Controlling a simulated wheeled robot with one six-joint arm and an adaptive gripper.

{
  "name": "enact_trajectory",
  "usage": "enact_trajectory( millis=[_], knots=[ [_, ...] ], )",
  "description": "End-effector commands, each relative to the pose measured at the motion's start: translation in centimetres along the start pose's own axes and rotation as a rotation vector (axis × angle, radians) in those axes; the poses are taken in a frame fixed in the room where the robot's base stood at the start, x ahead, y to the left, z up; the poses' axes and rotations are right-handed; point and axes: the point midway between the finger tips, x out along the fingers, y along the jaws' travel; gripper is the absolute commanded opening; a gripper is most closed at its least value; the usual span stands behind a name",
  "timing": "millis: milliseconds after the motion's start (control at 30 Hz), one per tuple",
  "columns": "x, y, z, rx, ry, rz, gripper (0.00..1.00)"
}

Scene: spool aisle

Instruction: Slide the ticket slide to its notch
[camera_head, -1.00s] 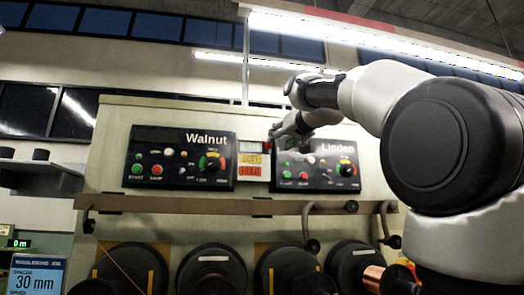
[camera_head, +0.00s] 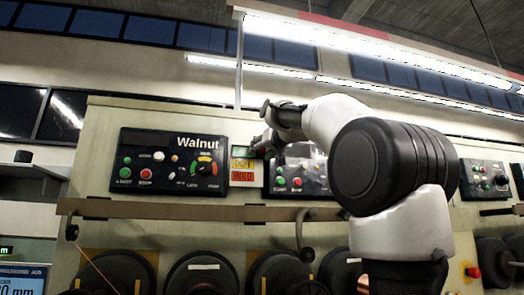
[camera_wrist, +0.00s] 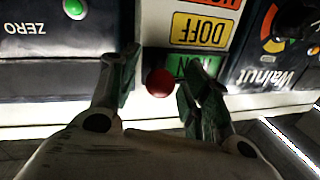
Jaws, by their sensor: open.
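The ticket strip between the two control panels has a yellow DOFF label (camera_head: 243,164), an orange-red HOLD label (camera_head: 242,176) and a green label above them. In the wrist view the strip is upside down, with the DOFF label (camera_wrist: 200,30) and the green label (camera_wrist: 196,67), partly hidden by a finger. A round red knob (camera_wrist: 160,82) sits beside the green label. My gripper (camera_wrist: 158,88) is open, with one finger on each side of the knob and gaps visible. In the head view my gripper (camera_head: 264,146) is at the strip's upper right; the notches cannot be made out.
The Walnut panel (camera_head: 170,160) is left of the strip. Another panel (camera_head: 284,180) is to its right, partly behind my arm. A brown rail (camera_head: 180,210) with hooks runs below, above several dark spools (camera_head: 202,272).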

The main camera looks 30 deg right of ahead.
Motion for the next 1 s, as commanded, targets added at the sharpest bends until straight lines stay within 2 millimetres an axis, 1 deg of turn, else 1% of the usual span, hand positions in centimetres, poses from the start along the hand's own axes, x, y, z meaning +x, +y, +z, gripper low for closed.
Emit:
enact_trajectory(
  millis=[67, 100, 167, 300, 333, 467, 567, 633, 833, 900, 1000],
  knots=[
    [0.0, 0.0, 0.0, 0.0, 0.0, 0.0, 0.45],
    [0.0, 0.0, 0.0, 0.0, 0.0, 0.0, 0.38],
    [0.0, 0.0, 0.0, 0.0, -0.001, 0.0, 0.27],
    [0.0, 0.0, 0.0, 0.0, -0.001, 0.0, 0.02],
    [0.0, 0.0, 0.0, 0.0, -0.001, 0.0, 0.0],
    [0.0, 0.0, 0.1, 0.0, -0.001, 0.0, 0.0],
    [0.0, 0.1, 0.8, 0.001, -0.003, -0.001, 0.0],
    [0.0, 0.4, 2.1, 0.001, -0.004, -0.002, 0.0],
    [0.0, 1.3, 6.9, 0.002, -0.005, -0.003, 0.0],
    [0.0, 1.5, 8.1, 0.002, -0.004, -0.003, 0.0],
    [0.0, 1.7, 9.1, 0.0, -0.002, -0.001, 0.0]
  ],
)
